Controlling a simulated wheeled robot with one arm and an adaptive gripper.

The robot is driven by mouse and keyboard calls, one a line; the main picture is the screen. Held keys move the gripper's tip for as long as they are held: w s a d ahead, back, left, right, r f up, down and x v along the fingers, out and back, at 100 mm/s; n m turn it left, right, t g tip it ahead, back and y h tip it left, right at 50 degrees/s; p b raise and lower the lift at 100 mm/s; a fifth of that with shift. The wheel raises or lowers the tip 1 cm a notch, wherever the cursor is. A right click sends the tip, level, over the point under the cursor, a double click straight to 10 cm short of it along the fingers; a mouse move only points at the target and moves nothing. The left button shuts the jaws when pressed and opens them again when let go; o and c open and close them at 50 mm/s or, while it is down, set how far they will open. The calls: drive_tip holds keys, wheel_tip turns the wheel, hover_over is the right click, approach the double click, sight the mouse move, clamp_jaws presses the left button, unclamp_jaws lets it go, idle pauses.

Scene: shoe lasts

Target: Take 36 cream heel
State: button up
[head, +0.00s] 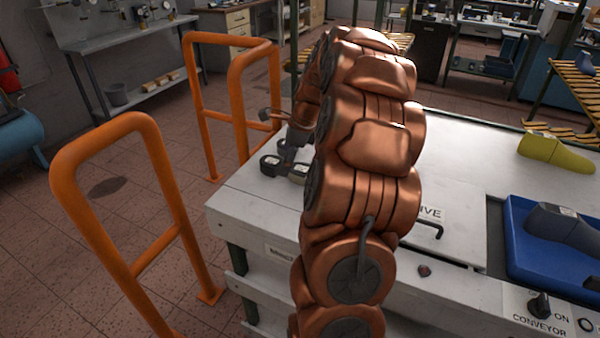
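No cream heel last can be made out in the head view, and no size 36 marking is readable. My copper arm covers the middle of the table, so anything behind it is hidden. My gripper (284,168) is partly hidden behind the arm, above the left far part of the white table (262,207). Its two dark fingertips are apart, with nothing visible between them. A yellow-green last (555,151) lies at the table's right far side. A dark grey last (563,224) lies in a blue tray (517,262) at the right.
Orange guard rails (135,190) stand left of the table. A small dark reddish piece (424,270) lies near the table's front, beside a black handle (430,229). A conveyor switch (540,305) is at the front right. A slatted rack (570,85) stands behind at the right.

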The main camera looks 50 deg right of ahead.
sight(300, 168)
drive_tip(key=d+m, duration=0.1)
drive_tip(key=d, duration=0.1)
drive_tip(key=d+m, duration=0.1)
drive_tip(key=d, duration=0.2)
drive_tip(key=s+d+f+m, duration=0.1)
drive_tip(key=d+m, duration=0.1)
drive_tip(key=shift+s+d+f+t+h, duration=0.1)
drive_tip(key=shift+d+t+h, duration=0.2)
drive_tip(key=shift+d, duration=0.1)
drive_tip(key=shift+d+f, duration=0.1)
drive_tip(key=shift+d, duration=0.1)
drive_tip(key=shift+p+x, duration=1.6)
drive_tip(key=shift+x, duration=2.25)
drive_tip(key=shift+d, duration=0.1)
drive_tip(key=c, duration=1.3)
